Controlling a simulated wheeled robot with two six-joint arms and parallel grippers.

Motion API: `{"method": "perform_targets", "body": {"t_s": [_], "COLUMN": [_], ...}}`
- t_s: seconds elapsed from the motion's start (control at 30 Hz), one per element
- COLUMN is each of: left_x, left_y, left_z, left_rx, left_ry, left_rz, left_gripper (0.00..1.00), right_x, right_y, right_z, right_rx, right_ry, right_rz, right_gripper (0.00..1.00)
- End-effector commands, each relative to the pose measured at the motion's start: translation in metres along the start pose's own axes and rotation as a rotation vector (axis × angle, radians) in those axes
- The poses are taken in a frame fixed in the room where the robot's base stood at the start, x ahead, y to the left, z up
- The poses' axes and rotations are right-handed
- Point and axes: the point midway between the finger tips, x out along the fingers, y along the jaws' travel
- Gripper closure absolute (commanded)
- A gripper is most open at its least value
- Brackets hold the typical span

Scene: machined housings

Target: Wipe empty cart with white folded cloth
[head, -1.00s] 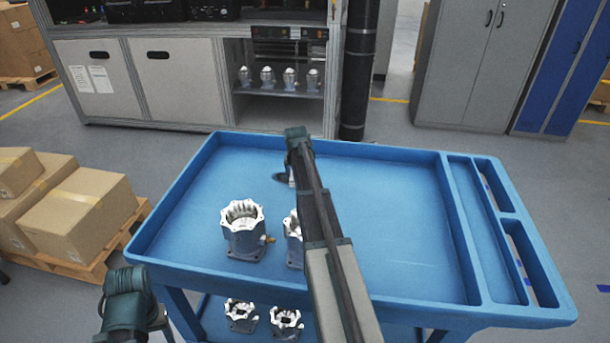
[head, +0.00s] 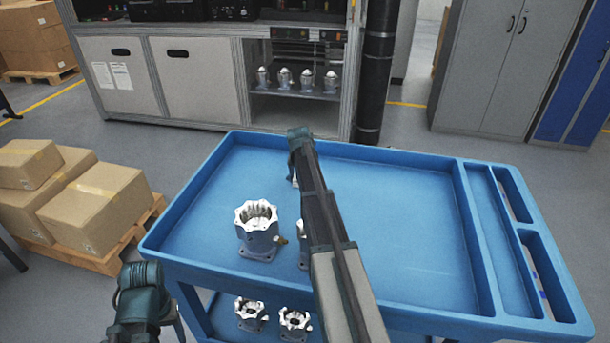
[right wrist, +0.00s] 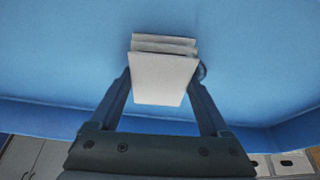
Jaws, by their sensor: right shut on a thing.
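The blue cart (head: 400,311) stands in front of me. Its top tray has a wide bare area on the right, but a metal housing (head: 258,236) stands at its front left. A second housing is mostly hidden behind my right arm. In the right wrist view my right gripper (right wrist: 163,84) is shut on the white folded cloth (right wrist: 163,78), which is over the blue tray surface (right wrist: 60,60). I cannot tell whether the cloth touches it. In the head view my right arm hides the cloth and gripper. My left arm shows at the lower left, its gripper fingers out of sight.
Two housings (head: 295,322) sit on the cart's lower shelf. Cardboard boxes (head: 95,208) on a pallet stand left of the cart. A workbench (head: 200,82) with several housings and a black column (head: 374,70) stand behind. Raised rims edge the tray.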

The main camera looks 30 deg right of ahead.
Motion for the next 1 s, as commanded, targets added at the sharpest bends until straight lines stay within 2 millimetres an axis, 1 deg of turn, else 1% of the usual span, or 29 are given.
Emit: {"method": "perform_targets", "body": {"t_s": [0.17,0.4,0.77,1.0], "left_x": [0.001,0.003,0.003,0.002], "left_y": [0.000,0.000,0.000,0.000], "left_z": [0.000,0.000,0.000,0.000], "left_rx": [0.000,0.000,0.000,0.000], "left_ry": [0.000,0.000,0.000,0.000], "left_rz": [0.000,0.000,0.000,0.000], "left_gripper": [0.42,0.42,0.42,0.42], "right_x": [0.002,0.004,0.004,0.004], "right_y": [-0.010,-0.030,-0.038,-0.057], "right_z": [-0.001,-0.002,-0.002,-0.005], "right_rx": [-0.001,-0.001,0.000,-0.001], "right_ry": [0.000,0.000,-0.001,-0.001], "right_rz": [0.000,-0.001,-0.002,-0.003], "right_gripper": [0.64,0.64,0.64,0.64]}}
